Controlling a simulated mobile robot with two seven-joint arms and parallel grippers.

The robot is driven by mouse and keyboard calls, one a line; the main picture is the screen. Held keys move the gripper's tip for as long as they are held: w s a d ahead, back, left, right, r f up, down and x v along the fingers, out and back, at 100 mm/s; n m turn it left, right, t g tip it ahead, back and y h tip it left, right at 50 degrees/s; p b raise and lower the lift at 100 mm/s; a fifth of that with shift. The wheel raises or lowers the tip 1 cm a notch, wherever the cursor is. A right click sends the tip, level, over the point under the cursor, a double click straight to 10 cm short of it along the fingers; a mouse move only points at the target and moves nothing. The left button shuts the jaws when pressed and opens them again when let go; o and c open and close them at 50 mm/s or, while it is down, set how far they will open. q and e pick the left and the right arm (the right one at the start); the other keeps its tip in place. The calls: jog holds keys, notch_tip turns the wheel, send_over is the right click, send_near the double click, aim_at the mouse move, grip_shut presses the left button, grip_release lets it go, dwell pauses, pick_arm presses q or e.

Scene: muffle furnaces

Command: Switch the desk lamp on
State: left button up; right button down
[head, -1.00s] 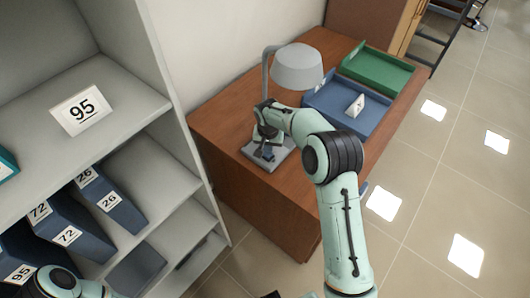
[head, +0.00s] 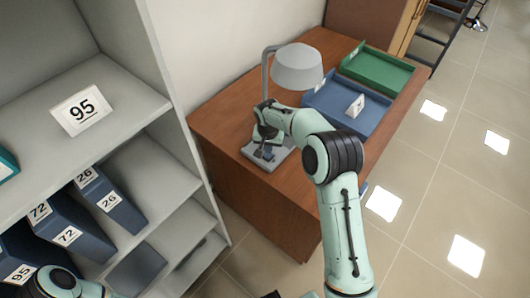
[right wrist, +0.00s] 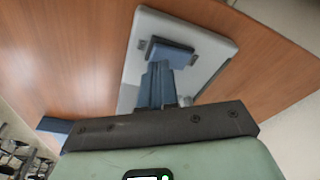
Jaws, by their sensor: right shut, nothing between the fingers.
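The grey desk lamp (head: 297,68) stands on the brown desk, its shade on a bent post; I see no clear glow from it. Its pale flat base (head: 283,155) lies under my right gripper (head: 264,148). In the right wrist view, the base (right wrist: 207,45) lies just beyond the shut, empty fingers of the right gripper (right wrist: 158,85). A blue rectangular piece (right wrist: 171,53), which looks like the switch, is at the fingertips. I cannot tell whether they touch it. My left gripper is outside the views; only part of that arm shows at lower left.
A blue tray (head: 322,100) with a white card and a green tray (head: 377,72) sit on the desk (head: 225,108) beyond the lamp. A grey shelf unit (head: 120,98) with numbered blue binders stands at left.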

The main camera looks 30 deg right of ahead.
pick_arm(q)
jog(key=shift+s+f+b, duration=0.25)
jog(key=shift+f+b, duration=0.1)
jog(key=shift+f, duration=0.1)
pick_arm(e)
jog(key=shift+f, duration=0.85)
dwell(0.4)
jog(key=shift+r+p, duration=1.35)
jog(key=shift+r, duration=1.9)
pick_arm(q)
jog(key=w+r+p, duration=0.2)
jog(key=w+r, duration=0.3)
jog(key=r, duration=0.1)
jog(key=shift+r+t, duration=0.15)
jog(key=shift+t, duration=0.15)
pick_arm(e)
notch_tip(320, 180, up, 6)
jog(key=shift+f, duration=0.25)
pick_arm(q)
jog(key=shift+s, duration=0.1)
